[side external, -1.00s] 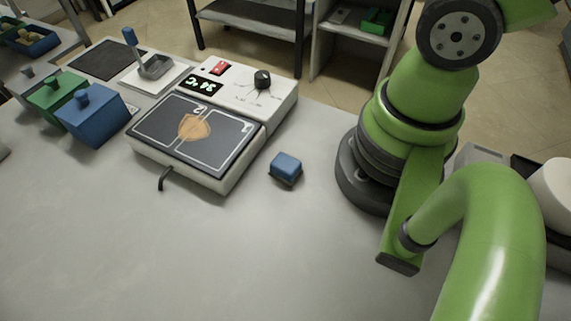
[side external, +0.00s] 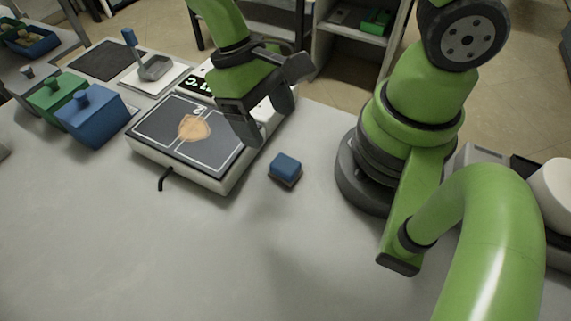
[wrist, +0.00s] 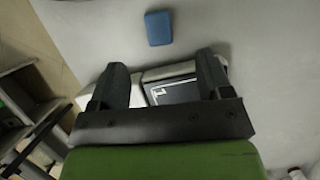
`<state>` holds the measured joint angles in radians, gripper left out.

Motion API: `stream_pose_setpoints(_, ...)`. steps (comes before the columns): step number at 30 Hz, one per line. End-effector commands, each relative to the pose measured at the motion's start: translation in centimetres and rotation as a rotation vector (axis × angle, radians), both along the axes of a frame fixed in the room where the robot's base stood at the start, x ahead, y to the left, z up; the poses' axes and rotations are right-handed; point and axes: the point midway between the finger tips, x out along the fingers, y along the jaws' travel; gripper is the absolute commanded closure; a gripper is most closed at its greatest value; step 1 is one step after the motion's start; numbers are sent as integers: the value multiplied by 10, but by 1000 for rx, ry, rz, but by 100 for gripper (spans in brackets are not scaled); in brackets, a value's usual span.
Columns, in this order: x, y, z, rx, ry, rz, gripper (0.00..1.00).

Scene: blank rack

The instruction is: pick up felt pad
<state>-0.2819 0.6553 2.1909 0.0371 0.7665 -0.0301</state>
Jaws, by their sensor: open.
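A small blue block with a darker underside (side external: 285,167), which looks like the felt pad, sits on the grey table just right of the white hotplate device. It also shows in the wrist view as a blue rectangle (wrist: 158,28) at the top, beyond my fingertips. My gripper (side external: 267,118) hangs above the right side of the device, up and left of the blue block and apart from it. In the wrist view my gripper (wrist: 163,75) is open, with nothing between its two dark fingers.
The white device (side external: 186,174) has a dark plate with an orange-brown shape (side external: 195,128) on it. Blue (side external: 93,118) and green (side external: 57,93) lidded boxes stand at left. The front table is clear.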

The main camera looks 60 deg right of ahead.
Motion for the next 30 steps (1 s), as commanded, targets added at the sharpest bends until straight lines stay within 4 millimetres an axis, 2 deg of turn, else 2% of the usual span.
stream_pose_setpoints(9, -17, 2, -39, -5, 23, 5, 28)
stream_pose_setpoints(16, -24, 2, -55, -6, 20, 5, 28)
stream_pose_setpoints(24, -39, 1, -84, -4, 20, 5, 28)
stream_pose_setpoints(30, -42, 1, -94, -6, 17, 6, 28)
